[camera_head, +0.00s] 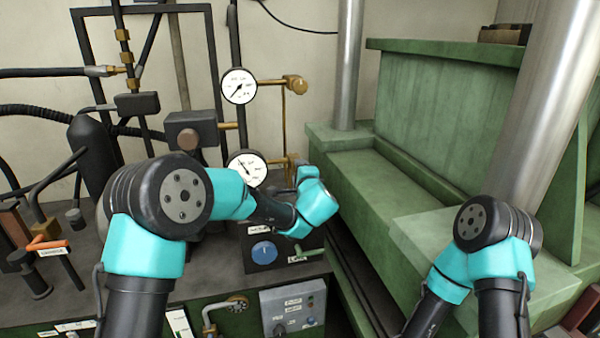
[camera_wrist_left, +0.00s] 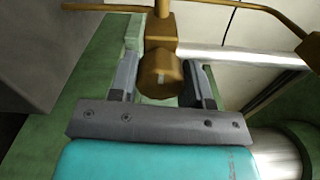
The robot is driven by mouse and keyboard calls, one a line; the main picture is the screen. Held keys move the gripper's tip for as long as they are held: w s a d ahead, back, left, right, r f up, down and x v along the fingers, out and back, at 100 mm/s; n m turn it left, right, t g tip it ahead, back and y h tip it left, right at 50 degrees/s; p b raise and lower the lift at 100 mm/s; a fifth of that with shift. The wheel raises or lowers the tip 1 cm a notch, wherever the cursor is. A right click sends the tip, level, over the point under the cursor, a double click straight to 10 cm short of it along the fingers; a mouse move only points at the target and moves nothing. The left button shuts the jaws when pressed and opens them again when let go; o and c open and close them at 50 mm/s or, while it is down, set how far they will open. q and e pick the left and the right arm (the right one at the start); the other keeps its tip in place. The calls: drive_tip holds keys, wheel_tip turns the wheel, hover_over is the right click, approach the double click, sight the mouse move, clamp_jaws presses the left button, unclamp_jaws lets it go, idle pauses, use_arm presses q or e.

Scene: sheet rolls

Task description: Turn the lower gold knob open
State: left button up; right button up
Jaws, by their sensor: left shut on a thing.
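The lower gold knob (camera_wrist_left: 160,78) sits between the two grey fingers of my left gripper (camera_wrist_left: 163,68) in the left wrist view. The gripper is shut on it. The knob is still joined to its brass fitting. In the head view my left gripper (camera_head: 306,177) is at the lower gauge's right side, and it and the wrist hide most of the knob. The upper gold knob (camera_head: 296,84) is in plain view to the right of the upper gauge. My right gripper is out of view; only parts of that arm show at the right.
The upper gauge (camera_head: 239,86) and lower gauge (camera_head: 246,168) stand left of the knobs. A thin brass pipe (camera_head: 283,122) runs between the fittings. A blue knob (camera_head: 264,252) sits below my left wrist. A green machine frame (camera_head: 430,115) and steel columns (camera_head: 348,65) stand right.

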use_arm(q)
drive_tip(key=o, duration=0.9)
drive_tip(key=v, duration=1.7)
drive_tip(key=shift+s, duration=0.2)
drive_tip(key=shift+f, duration=0.1)
